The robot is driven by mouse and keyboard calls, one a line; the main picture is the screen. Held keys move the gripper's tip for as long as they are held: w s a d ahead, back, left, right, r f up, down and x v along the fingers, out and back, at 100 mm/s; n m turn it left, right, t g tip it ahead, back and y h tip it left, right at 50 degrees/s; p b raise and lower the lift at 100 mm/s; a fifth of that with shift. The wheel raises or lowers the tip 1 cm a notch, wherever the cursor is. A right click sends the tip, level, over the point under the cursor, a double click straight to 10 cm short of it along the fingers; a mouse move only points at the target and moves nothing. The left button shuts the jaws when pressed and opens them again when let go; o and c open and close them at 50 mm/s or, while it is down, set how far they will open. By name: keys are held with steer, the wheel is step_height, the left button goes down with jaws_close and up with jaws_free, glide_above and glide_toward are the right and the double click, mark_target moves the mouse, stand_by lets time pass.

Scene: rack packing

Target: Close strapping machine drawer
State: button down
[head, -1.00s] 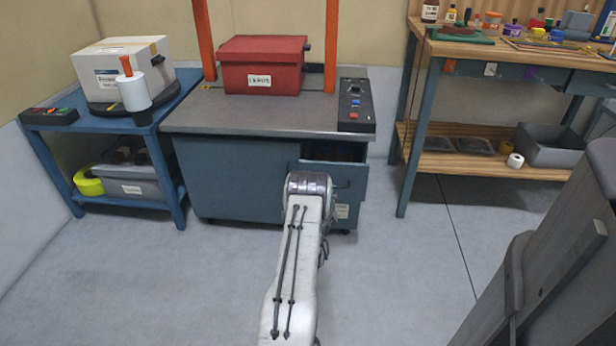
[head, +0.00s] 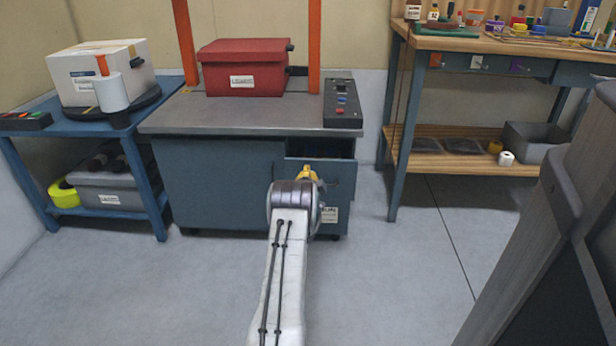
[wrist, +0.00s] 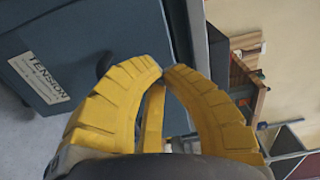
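The strapping machine (head: 225,180) is a blue-grey cabinet with a grey top and orange uprights. Its drawer (head: 341,180), at the upper right of the front, stands open; its dark inside shows above the front panel. My gripper (head: 307,171) is in front of the drawer panel, mostly hidden behind my wrist in the head view. In the wrist view my gripper's yellow fingers (wrist: 166,72) meet at their tips with nothing seen between them. A blue-grey panel (wrist: 75,30) with a "TENSION" label and a dark handle (wrist: 105,62) lie beyond the left finger. Contact cannot be told.
A red box (head: 245,68) sits on the machine top beside a control panel (head: 342,103). A blue table (head: 90,128) stands left, a wooden workbench (head: 470,43) right. A dark grey slanted object (head: 550,240) fills the right foreground. Floor in front is clear.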

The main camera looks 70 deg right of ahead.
mark_target(308, 164)
steer(key=shift+w+d+f+b, duration=0.25)
steer(key=shift+d+b, duration=0.3)
steer(key=shift+b, duration=0.2)
steer(key=shift+r+b+x, duration=0.25)
steer(key=shift+b+x, duration=0.2)
steer(key=shift+x, duration=0.6)
